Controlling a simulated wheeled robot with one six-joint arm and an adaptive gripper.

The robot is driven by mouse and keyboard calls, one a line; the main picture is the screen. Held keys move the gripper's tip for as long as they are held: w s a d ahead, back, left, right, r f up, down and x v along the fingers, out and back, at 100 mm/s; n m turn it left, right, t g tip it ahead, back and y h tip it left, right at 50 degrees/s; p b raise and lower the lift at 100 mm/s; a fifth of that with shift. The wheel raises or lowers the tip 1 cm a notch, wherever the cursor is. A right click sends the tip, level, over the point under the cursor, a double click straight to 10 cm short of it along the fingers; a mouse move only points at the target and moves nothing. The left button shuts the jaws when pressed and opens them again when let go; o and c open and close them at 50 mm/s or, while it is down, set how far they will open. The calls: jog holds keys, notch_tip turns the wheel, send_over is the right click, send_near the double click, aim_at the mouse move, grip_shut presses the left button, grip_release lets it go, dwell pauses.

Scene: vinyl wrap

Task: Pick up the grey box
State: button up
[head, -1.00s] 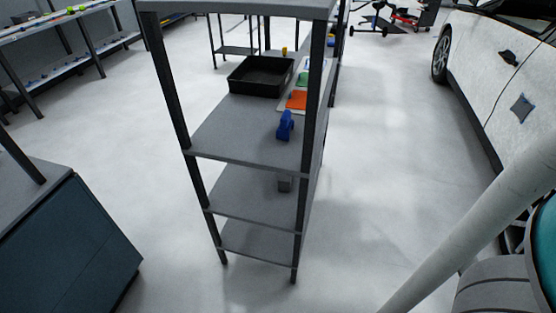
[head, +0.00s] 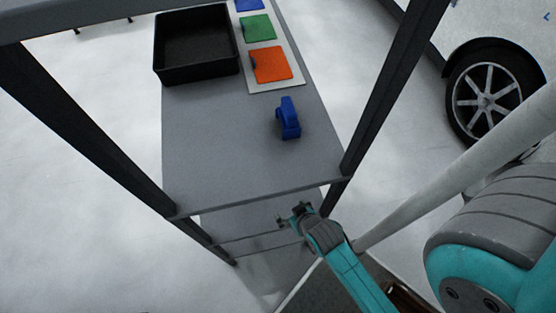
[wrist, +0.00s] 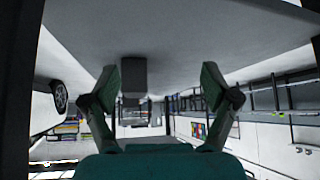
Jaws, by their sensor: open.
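The grey box (wrist: 132,76) shows in the wrist view, which looks upside down. It stands on the grey shelf surface (wrist: 200,40) that fills the top of that picture. My gripper (wrist: 160,88) is open and empty, its two fingers spread wide. The box is beyond the fingertips, between them in the picture but closer to the left finger. In the head view my gripper (head: 296,215) is at the near edge of the shelf unit, below the upper board. I cannot make out the grey box in the head view; the upper board seems to hide it.
The upper board (head: 220,150) carries a black tray (head: 197,78), a blue tool (head: 288,119) and a white sheet with orange (head: 271,64) and green (head: 257,27) squares. Dark posts (head: 395,85) stand at the corners. A car wheel (head: 487,98) is at the right.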

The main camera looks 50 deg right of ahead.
jog(key=w+d+f+g, duration=0.1)
jog(key=w+d, duration=0.1)
jog(key=w+d+f+m+g, duration=0.1)
jog(key=w+d, duration=0.3)
jog(key=shift+f+m+g, duration=0.3)
jog(key=shift+f+g, duration=0.1)
jog(key=shift+w+d+f+g, duration=0.1)
jog(key=shift+w+d+g, duration=0.2)
jog(key=shift+w+d, duration=0.2)
jog(key=w+d, duration=0.2)
jog(key=w, duration=0.1)
jog(key=w+d, duration=0.2)
jog(key=w, duration=0.2)
jog(key=w+d, duration=0.2)
jog(key=w, duration=0.1)
jog(key=shift+w, duration=0.2)
jog(key=shift+w+f, duration=0.2)
jog(key=shift+f, duration=0.4)
jog(key=c, duration=1.6)
jog(key=shift+o, duration=0.2)
jog(key=shift+r, duration=0.25)
